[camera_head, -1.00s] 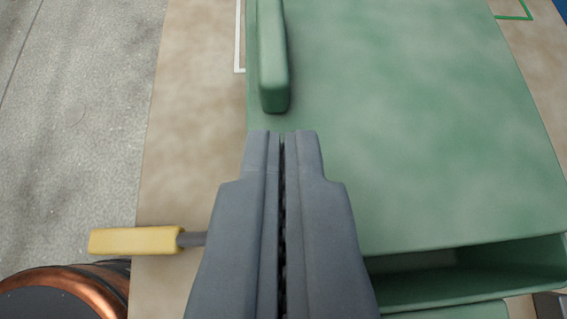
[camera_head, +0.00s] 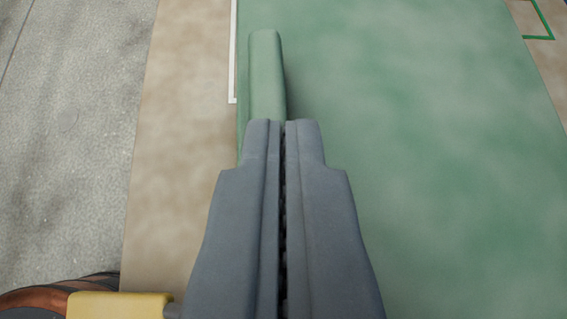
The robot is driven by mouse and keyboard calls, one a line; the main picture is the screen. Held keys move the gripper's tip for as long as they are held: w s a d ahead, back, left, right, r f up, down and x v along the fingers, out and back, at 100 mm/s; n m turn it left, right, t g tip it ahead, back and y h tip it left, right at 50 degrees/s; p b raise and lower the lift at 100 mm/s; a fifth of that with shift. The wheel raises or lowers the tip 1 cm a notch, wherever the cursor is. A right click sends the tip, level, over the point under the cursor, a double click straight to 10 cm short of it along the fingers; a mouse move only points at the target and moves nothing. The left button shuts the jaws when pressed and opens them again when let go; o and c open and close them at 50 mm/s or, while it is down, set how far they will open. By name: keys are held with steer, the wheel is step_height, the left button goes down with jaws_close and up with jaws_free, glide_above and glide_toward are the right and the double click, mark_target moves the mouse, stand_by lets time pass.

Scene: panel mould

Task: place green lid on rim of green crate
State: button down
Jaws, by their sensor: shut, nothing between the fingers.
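The green lid (camera_head: 420,150) is a broad flat green panel filling the middle and right of the view. A raised green bar, its handle (camera_head: 265,75), runs along its left side. My gripper (camera_head: 283,125) is shut and empty. Its fingertips overlap the near end of the handle in the picture; I cannot tell whether they touch it. The green crate is not visible now, so I cannot see how the lid sits on it.
A tan work surface (camera_head: 185,150) lies left of the lid, with grey floor (camera_head: 70,130) beyond. A yellow-handled tool (camera_head: 118,306) and a copper-coloured round object (camera_head: 45,293) are at the bottom left. A white line and a green corner mark (camera_head: 545,20) show on the surface.

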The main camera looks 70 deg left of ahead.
steer(key=shift+s+d+f, duration=0.2)
steer(key=shift+s+d, duration=0.05)
steer(key=shift+d, duration=0.3)
steer(key=shift+s+d+f, duration=0.15)
steer(key=shift+s+d, duration=0.1)
steer(key=shift+d, duration=0.3)
steer(key=shift+s+d+f, duration=0.2)
steer(key=shift+s+d, duration=0.05)
steer(key=shift+d, duration=0.3)
steer(key=shift+w+d+r, duration=0.1)
steer(key=shift+r, duration=0.65)
